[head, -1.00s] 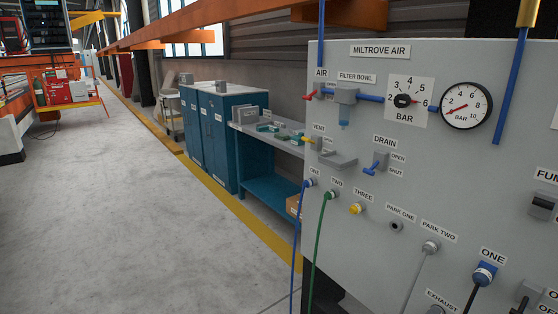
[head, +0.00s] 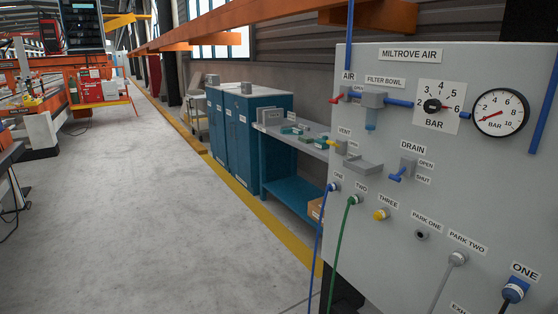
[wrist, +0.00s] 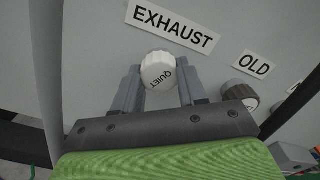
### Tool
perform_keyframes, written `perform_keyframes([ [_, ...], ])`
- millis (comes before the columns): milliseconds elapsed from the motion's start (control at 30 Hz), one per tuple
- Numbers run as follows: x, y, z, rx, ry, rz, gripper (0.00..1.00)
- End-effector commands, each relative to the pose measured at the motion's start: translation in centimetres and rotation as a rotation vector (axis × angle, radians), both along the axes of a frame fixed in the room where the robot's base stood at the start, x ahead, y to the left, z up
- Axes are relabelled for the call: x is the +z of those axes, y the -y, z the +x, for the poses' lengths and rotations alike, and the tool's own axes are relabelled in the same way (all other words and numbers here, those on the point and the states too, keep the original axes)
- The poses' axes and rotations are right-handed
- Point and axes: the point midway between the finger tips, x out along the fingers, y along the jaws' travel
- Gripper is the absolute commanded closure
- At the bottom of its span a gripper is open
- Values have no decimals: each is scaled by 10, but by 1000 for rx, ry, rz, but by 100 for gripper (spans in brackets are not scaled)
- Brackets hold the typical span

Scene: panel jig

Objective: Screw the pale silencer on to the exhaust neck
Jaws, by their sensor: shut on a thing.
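In the wrist view, the pale silencer (wrist: 157,67) is a white ribbed cap marked QUIET, just below the EXHAUST label (wrist: 173,27) on the grey panel. My gripper (wrist: 160,80) is shut on it, one grey finger on each side. The exhaust neck is hidden behind the silencer, so I cannot tell how the two meet. A second, darker silencer with a pale face (wrist: 240,92) sits below the OLD label (wrist: 254,66), to the right of my gripper. In the head view, my gripper and the silencer do not show.
The Miltrove Air panel (head: 455,190) fills the right of the head view, with a pressure gauge (head: 500,112), hoses and a blue drain lever (head: 398,175). A workbench (head: 290,185) and blue cabinets (head: 250,140) stand behind.

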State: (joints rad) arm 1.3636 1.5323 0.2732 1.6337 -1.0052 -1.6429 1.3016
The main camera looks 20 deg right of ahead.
Motion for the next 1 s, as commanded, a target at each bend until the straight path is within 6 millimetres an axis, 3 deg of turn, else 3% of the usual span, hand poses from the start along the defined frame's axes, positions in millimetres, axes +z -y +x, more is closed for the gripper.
perform_keyframes([
  [167,3,2,0,-3,21,-5,100],
  [200,3,2,-1,-3,20,-5,54],
  [367,2,1,0,-2,17,-2,30],
  [667,0,-2,0,2,13,2,29],
  [1000,2,-33,-4,4,11,3,29],
])
